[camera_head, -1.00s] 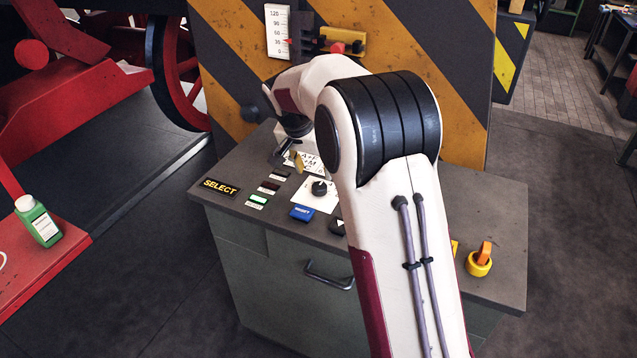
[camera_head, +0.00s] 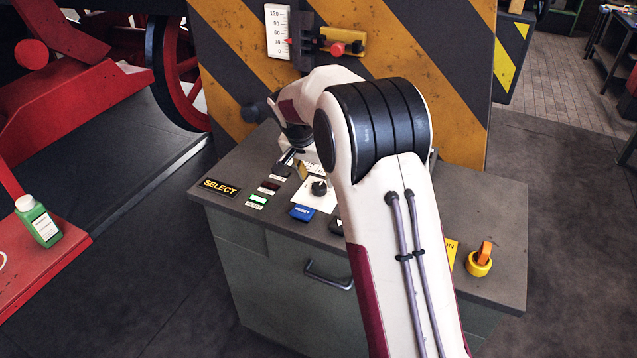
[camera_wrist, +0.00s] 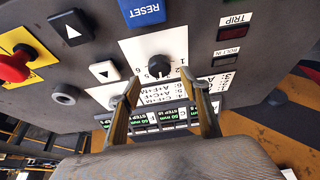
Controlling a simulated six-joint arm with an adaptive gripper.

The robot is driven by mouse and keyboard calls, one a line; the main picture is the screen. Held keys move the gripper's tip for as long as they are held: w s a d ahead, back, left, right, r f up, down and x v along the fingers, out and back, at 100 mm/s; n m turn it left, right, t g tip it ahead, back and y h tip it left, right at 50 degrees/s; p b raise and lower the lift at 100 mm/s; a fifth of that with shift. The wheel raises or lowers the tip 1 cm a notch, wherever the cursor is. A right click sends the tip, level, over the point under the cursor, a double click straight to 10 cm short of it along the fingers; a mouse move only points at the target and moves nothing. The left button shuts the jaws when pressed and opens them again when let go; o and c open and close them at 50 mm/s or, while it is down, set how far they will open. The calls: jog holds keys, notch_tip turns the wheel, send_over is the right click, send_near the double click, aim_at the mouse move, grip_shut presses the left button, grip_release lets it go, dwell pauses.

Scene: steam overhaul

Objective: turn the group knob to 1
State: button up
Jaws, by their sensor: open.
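The group knob (camera_wrist: 158,67) is a round black rotary knob on a white plate with numbers around it, on the sloping console top. It also shows in the head view (camera_head: 319,187), left of my arm. In the wrist view the number 1 is at the knob's right side, with 2 beside it and 5 and 6 on the left. My gripper (camera_wrist: 159,88) is open, its two brass-coloured fingertips either side of the knob's near edge and apart from each other. Nothing is between them that I can see held. Whether the fingers touch the plate cannot be told.
A blue RESET button (camera_wrist: 142,12), two arrow buttons and a red knob on yellow (camera_wrist: 14,68) surround the plate. A TRIP lamp (camera_wrist: 234,33) is to the right. In the head view, an orange-handled yellow switch (camera_head: 480,260) stands at the console's right.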

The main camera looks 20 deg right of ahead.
aim_at(319, 185)
jog(key=shift+x, duration=2.15)
jog(key=c, duration=1.1)
